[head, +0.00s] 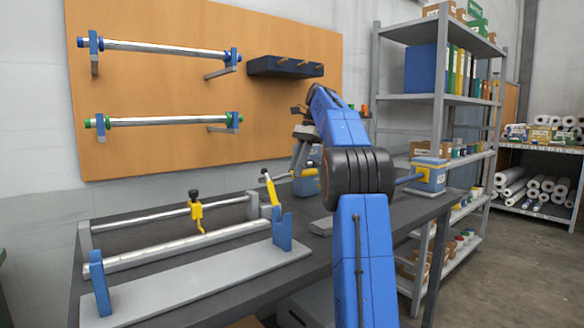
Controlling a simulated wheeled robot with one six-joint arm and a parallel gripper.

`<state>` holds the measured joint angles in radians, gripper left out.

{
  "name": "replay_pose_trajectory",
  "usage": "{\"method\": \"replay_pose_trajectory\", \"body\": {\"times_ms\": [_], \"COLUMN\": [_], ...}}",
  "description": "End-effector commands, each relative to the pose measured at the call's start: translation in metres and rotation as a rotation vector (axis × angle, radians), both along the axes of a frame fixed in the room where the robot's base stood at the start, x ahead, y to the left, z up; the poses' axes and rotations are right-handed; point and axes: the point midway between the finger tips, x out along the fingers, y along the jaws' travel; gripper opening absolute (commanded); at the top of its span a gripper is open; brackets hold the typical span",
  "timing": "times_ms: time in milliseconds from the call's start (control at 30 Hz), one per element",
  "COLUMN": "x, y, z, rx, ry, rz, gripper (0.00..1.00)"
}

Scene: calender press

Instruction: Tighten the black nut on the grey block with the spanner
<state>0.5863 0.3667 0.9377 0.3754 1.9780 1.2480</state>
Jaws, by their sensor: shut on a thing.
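My gripper (299,164) hangs down from my blue arm, above the back of the dark bench. It is small in the head view and partly covered by my own arm. It is shut on what looks like the spanner (308,173), which has a yellow part and a grey end reaching left. The spanner is roughly level and above the bench top. A low grey block (321,226) lies on the bench just left of my arm, partly hidden by it. I cannot make out the black nut on it, and I cannot tell whether the spanner touches anything.
A roller frame (205,286) with silver bars, blue end posts and a yellow clamp (196,211) fills the bench's left. A yellow upright tool (269,188) stands near its right end. Shelves (440,101) stand behind.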

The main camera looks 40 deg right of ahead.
Motion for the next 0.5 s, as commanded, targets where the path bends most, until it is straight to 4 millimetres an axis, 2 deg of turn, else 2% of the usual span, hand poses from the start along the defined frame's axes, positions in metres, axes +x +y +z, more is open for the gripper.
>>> {"method": "replay_pose_trajectory", "body": {"times_ms": [500], "x": [0.000], "y": [0.000], "z": [-0.023], "rx": [0.001], "ry": [0.001], "rz": [0.000], "gripper": [0.00]}}
